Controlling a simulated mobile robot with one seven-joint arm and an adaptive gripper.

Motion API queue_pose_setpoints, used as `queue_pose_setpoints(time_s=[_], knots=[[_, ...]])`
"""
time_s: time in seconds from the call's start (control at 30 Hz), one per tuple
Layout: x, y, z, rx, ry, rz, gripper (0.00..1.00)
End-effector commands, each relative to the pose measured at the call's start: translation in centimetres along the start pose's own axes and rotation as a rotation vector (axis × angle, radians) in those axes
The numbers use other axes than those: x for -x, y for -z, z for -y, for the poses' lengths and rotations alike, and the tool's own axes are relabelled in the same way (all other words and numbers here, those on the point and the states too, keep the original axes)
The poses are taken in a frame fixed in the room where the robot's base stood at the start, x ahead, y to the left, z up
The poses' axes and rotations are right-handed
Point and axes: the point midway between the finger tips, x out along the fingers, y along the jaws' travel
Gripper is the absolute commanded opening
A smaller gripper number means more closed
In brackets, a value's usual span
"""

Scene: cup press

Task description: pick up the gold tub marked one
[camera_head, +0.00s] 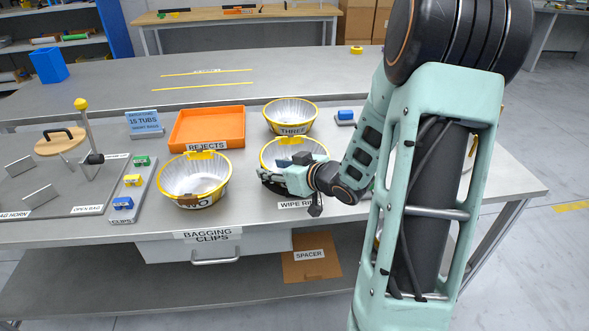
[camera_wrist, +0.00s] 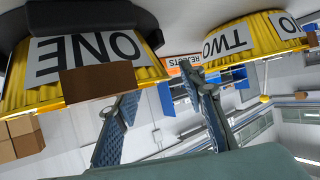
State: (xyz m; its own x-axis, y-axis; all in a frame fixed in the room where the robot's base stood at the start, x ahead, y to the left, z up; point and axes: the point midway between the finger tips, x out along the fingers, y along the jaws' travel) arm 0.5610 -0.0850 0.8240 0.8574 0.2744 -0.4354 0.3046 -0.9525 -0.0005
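The gold tub marked ONE (camera_wrist: 140,62) fills the upper left of the wrist view, upside down, with its label facing the camera and a brown block in front of its lower wall. In the head view, the tub behind my gripper (camera_head: 283,141) shows its gold rim and silver inside; my arm hides its front and any label. My gripper (camera_head: 268,179) is low at that tub's front left. In the wrist view its two fingers (camera_wrist: 160,88) are spread apart with nothing between them. I cannot tell whether a finger touches the tub.
Tub TWO (camera_head: 193,184) stands just left of my gripper, and tub THREE (camera_head: 291,113) stands behind. An orange rejects tray (camera_head: 207,124) is at the back left. Clips sit on a grey strip (camera_head: 131,187) further left. A drawer (camera_head: 215,248) is under the front edge.

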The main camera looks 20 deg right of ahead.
Motion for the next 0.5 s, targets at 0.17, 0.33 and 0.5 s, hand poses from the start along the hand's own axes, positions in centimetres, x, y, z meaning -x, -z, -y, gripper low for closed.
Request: queue_pose_setpoints(time_s=[0.17, 0.33, 0.5], knots=[[-1.72, -0.06, 0.03, 0.000, 0.000, 0.001, 0.37], [-1.76, 0.05, 0.00, -0.001, -0.001, 0.000, 0.37], [-1.74, 0.06, 0.00, 0.000, -0.001, 0.000, 0.25]])
